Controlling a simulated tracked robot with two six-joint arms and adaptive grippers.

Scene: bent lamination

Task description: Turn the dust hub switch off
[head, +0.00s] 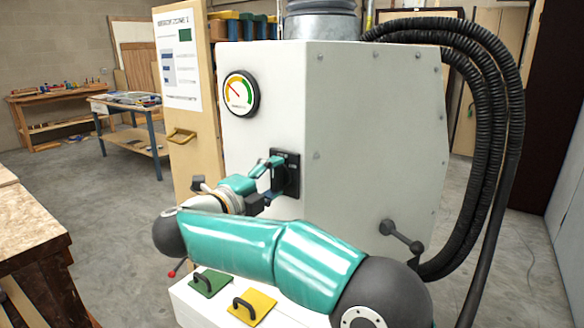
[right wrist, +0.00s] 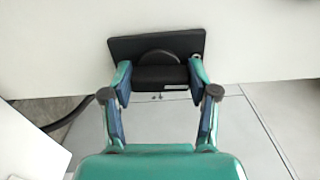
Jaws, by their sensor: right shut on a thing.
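The dust hub (head: 370,140) is a big pale grey-white cabinet in the middle of the head view. Its switch (head: 293,170) is a black plate on the left face, below the round gauge. In the right wrist view the black switch plate (right wrist: 125,48) carries a rounded part and a block-like black handle (right wrist: 160,80). My right gripper (head: 271,178) reaches the switch from the left; its fingers stand on both sides of the handle and are shut on it, as the right wrist view also shows. The switch's markings are too small to read. My left gripper is not in view.
My right arm crosses in front of the cabinet. Below it, a white ledge (head: 182,298) bears a green handled plate (head: 215,277) and a yellow one (head: 262,300). Black hoses (head: 512,130) curve down the right side. A wooden bench (head: 40,225) stands at the left edge.

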